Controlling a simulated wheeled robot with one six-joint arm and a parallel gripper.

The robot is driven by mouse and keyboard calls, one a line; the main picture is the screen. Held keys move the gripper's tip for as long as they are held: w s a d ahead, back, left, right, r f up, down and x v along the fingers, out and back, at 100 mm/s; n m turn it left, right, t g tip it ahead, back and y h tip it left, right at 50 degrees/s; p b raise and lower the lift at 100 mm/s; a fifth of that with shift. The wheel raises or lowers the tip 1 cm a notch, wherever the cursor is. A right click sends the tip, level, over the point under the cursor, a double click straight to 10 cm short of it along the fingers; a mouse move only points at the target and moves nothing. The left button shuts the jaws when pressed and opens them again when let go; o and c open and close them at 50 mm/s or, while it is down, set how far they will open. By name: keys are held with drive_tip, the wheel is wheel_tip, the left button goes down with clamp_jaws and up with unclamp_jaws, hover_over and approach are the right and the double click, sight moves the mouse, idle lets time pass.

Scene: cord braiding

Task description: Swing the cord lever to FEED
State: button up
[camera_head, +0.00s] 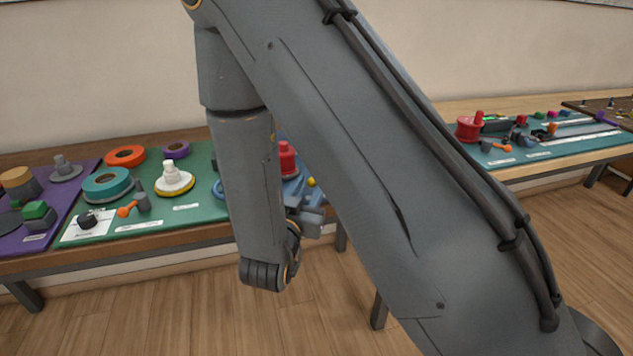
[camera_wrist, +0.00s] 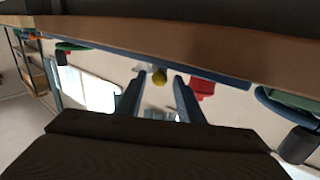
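My gripper (camera_wrist: 158,95) shows in the wrist view with its two dark blue fingers apart and nothing held between them. In the head view a small yellow knob (camera_head: 311,182) shows at the table's front, close to my gripper (camera_head: 308,215), which is partly hidden by my arm. Orange-tipped levers stand on the left green mat (camera_head: 128,210) and the right one (camera_head: 500,147). I cannot tell which is the cord lever; no FEED label is readable.
A red spool (camera_head: 287,160) stands just behind the yellow knob. The left table holds a teal ring (camera_head: 107,185), an orange ring (camera_head: 125,156) and a white spool (camera_head: 173,180). The brown table edge (camera_wrist: 130,35) crosses the wrist view. The floor in front is clear.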

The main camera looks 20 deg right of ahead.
drive_tip(key=shift+p+x, duration=0.35)
drive_tip(key=shift+x, duration=3.5)
drive_tip(key=shift+c, duration=0.4)
